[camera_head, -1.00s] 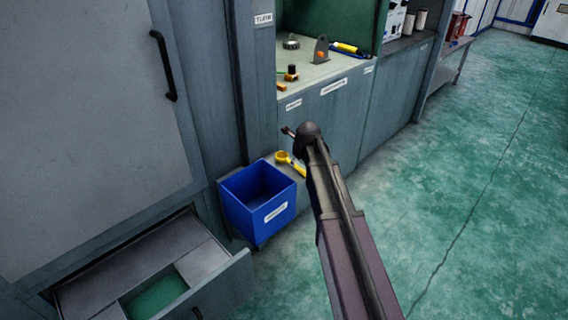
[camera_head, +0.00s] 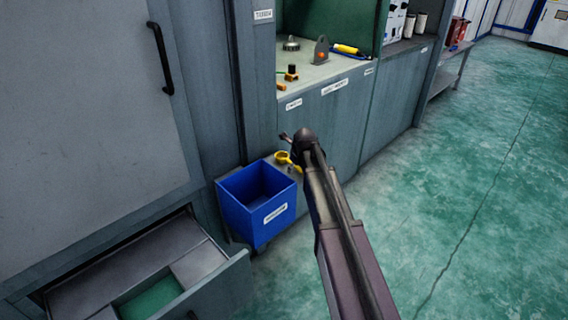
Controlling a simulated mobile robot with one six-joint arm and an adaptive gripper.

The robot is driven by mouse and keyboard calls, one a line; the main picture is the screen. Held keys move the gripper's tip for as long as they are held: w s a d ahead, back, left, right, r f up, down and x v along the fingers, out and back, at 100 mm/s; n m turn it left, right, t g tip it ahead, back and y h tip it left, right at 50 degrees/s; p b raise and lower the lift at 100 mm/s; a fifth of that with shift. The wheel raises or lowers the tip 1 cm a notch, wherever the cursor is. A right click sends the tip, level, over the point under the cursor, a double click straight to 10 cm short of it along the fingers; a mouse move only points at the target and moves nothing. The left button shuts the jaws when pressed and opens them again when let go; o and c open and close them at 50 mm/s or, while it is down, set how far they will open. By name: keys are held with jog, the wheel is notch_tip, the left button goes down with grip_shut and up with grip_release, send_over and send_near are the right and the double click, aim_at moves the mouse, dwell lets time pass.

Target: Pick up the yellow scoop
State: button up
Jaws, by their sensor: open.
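The yellow scoop (camera_head: 283,157) lies on a low grey surface just right of the blue bin, below the counter front. Its round end shows, and part of its handle is hidden behind my arm. My gripper (camera_head: 286,136) is small and dark at the far end of my arm. It shows just above the scoop in the picture, with nothing seen in it. I cannot tell its exact height over the scoop.
The empty blue bin (camera_head: 229,208) stands left of the scoop. An open drawer (camera_head: 222,286) juts out at lower left. The counter (camera_head: 312,78) holds small parts and a yellow-handled tool (camera_head: 347,50). The green floor (camera_head: 480,190) at right is clear.

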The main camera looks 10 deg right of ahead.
grip_shut()
jog(key=shift+r, duration=0.2)
dwell(0.5)
notch_tip(320, 180, up, 4)
jog(key=p, duration=0.4)
jog(key=shift+f, duration=0.25)
jog(key=s+d, duration=0.2)
jog(key=d, duration=0.5)
jog(key=s+d+r+p, duration=0.1)
jog(key=s+d, duration=0.2)
jog(key=d, duration=0.5)
jog(key=shift+s, duration=0.2)
